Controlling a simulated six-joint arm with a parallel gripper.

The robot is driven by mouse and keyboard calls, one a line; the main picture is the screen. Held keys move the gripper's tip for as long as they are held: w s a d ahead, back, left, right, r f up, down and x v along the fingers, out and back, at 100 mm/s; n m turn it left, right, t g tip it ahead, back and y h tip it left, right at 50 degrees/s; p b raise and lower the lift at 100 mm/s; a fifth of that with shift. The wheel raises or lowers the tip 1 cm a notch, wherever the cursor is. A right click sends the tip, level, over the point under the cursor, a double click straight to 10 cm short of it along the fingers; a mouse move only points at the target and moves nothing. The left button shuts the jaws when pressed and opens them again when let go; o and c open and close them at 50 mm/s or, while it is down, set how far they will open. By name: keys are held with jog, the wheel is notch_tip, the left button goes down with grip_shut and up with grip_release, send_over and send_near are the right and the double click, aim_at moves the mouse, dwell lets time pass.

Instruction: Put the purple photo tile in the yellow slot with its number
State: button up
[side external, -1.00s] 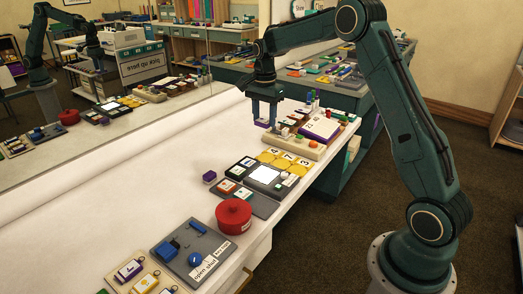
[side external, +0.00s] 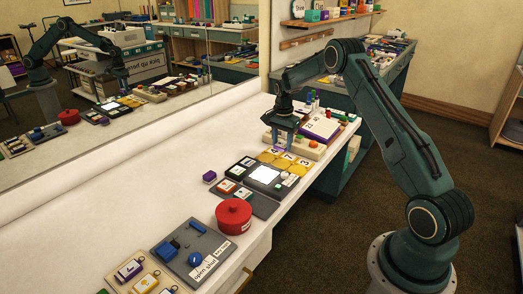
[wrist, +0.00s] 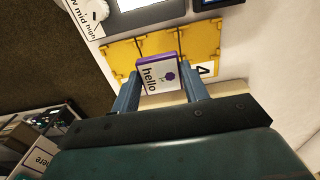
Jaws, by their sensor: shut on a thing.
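My gripper (side external: 286,136) is shut on the purple photo tile (wrist: 158,77), which sits between its two fingers in the wrist view. In the side view only a small purple part of the tile (side external: 279,149) shows below the fingers. The yellow slots (wrist: 202,38) lie in a row beneath and beyond the tile. The tile overlaps the middle slot's near part in the wrist view.
A dark panel with a white screen (side external: 265,174) stands beside the slots. A red pot (side external: 234,216) and a small purple block (side external: 209,177) are nearer. A mirror (side external: 120,110) lines the left; white table between is clear.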

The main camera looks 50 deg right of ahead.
aim_at(281, 164)
jog(key=shift+f, duration=0.2)
jog(key=shift+f, duration=3.15)
jog(key=o, duration=1.1)
